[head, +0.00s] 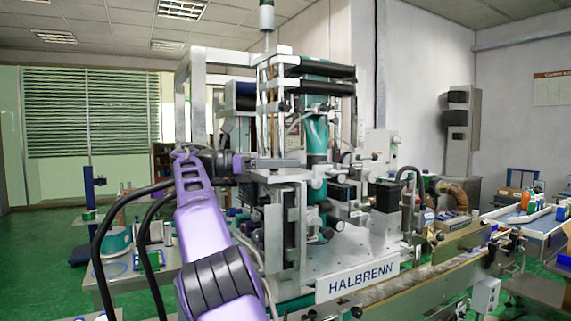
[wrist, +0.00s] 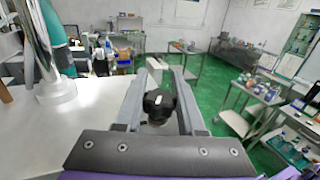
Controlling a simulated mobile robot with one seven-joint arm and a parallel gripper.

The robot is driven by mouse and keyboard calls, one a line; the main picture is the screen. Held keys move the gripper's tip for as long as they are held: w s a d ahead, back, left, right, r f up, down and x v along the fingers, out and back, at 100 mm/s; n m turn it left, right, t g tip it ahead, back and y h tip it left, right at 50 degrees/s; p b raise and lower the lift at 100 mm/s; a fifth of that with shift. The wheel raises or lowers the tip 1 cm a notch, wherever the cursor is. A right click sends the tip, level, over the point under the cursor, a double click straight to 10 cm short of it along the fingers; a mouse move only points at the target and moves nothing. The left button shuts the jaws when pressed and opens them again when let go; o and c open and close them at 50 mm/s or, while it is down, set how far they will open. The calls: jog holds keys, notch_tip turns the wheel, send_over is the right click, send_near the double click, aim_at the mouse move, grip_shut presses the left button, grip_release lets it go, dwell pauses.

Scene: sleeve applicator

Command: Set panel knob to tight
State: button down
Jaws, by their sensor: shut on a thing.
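The panel knob (wrist: 158,106) is black and lobed, with a short pale mark on its top face. It shows in the wrist view, between the two grey fingers of my gripper (wrist: 167,73). My gripper is shut on the knob. The knob's lower part and any scale or lettering around it are hidden or too small to read. In the head view my purple arm reaches to the left side of the Halbrenn machine (head: 345,278). The knob and the fingertips cannot be made out there.
A pale flat surface (wrist: 60,135) and a steel column (wrist: 42,55) lie left of my gripper in the wrist view. Steel carts (wrist: 245,95) stand on the green floor beyond. A conveyor (head: 440,270) runs along the machine's front right in the head view.

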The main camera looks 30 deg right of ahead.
jog(key=shift+s+d+r+g, duration=0.1)
jog(key=shift+g, duration=0.2)
dwell(0.4)
jog(key=c, duration=0.5)
grip_release()
